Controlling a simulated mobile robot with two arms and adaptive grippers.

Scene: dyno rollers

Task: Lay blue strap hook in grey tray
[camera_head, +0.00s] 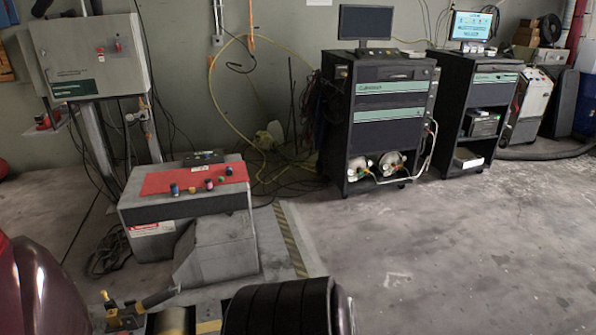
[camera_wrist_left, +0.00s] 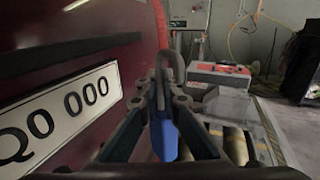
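In the left wrist view, a blue strap hook (camera_wrist_left: 163,136) with a dark grey curved hook end stands upright between the fingers of my left gripper (camera_wrist_left: 163,102). The fingers are closed on it from both sides, and part of it is hidden by them. My left gripper is not seen in the head view. I cannot clearly pick out a grey tray. A grey bench (camera_head: 190,208) with a red top (camera_head: 160,182) stands at the left in the head view, with several small coloured pieces and a dark item on it. My right gripper is not in view.
A dark red car with a white number plate (camera_wrist_left: 60,112) is close on the left in the wrist view. Rollers (camera_wrist_left: 235,145) lie below the bench. Two dark equipment cabinets (camera_head: 375,125) stand by the wall. The floor at right is clear.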

